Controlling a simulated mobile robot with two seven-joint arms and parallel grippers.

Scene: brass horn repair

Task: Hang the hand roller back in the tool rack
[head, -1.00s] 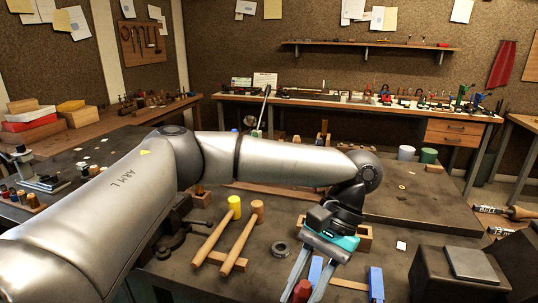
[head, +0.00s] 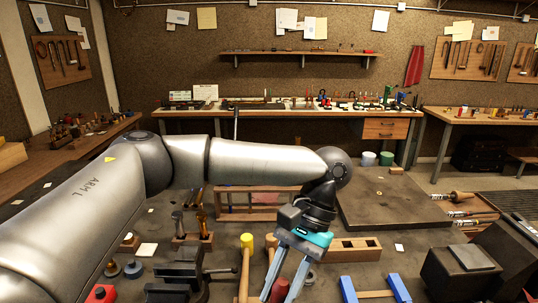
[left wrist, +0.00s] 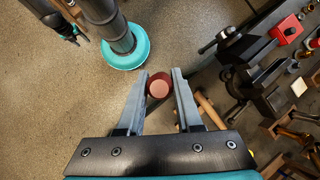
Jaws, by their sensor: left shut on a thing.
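My left gripper (head: 276,288) is at the lower middle of the head view, over the front of the workbench. It also shows in the left wrist view (left wrist: 158,92), its fingers shut on a round dark-red piece with a paler end face, which I take to be the hand roller (left wrist: 158,88). The roller's red end shows between the fingers in the head view (head: 280,290); the rest of it is hidden. A low wooden frame (head: 262,213), possibly the tool rack, stands behind my left arm and is partly covered by it.
Mallets with wooden handles (head: 245,268) lie beside my left gripper. A slotted wooden block (head: 355,248) and a blue-ended holder (head: 372,291) are to its right. A dark vise (head: 180,278) is to its left. A dark board (head: 385,200) at the right is mostly clear.

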